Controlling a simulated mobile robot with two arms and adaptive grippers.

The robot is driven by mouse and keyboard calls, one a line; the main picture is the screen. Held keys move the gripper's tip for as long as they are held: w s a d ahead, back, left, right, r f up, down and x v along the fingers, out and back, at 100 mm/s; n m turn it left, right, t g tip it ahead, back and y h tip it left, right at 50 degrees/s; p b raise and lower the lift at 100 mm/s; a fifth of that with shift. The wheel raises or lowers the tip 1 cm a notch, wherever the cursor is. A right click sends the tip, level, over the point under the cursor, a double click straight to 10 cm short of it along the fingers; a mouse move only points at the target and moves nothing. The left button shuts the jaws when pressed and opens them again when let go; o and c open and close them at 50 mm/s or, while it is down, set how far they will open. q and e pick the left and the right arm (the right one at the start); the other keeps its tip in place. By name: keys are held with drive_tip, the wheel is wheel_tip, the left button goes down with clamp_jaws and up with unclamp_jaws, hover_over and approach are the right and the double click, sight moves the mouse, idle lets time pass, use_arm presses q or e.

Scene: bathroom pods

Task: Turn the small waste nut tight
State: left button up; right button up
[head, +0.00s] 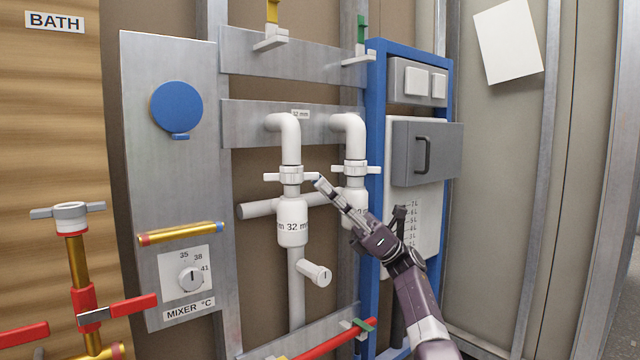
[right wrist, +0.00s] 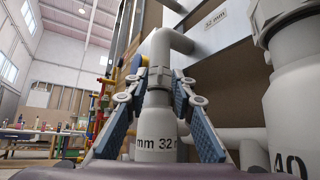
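The small waste nut (head: 291,175) is a white winged collar on the left trap (head: 291,220), marked 32 mm. Its wings stick out left and right, about level in the head view. My right gripper (head: 318,182) points up and left, with its tips close to the nut's right wing. In the right wrist view the two blue-padded fingers (right wrist: 159,82) stand apart on either side of the nut (right wrist: 160,76). I cannot tell whether they touch it. My left gripper is not in view.
A larger trap (right wrist: 290,100) marked 40 stands just right, with its own winged nut (head: 355,167) partly beside my gripper. A blue frame (head: 376,120) and grey box (head: 427,150) are further right. A mixer dial (head: 190,279) and red-handled valve (head: 85,300) are left.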

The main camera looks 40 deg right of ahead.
drive_tip(key=v, duration=1)
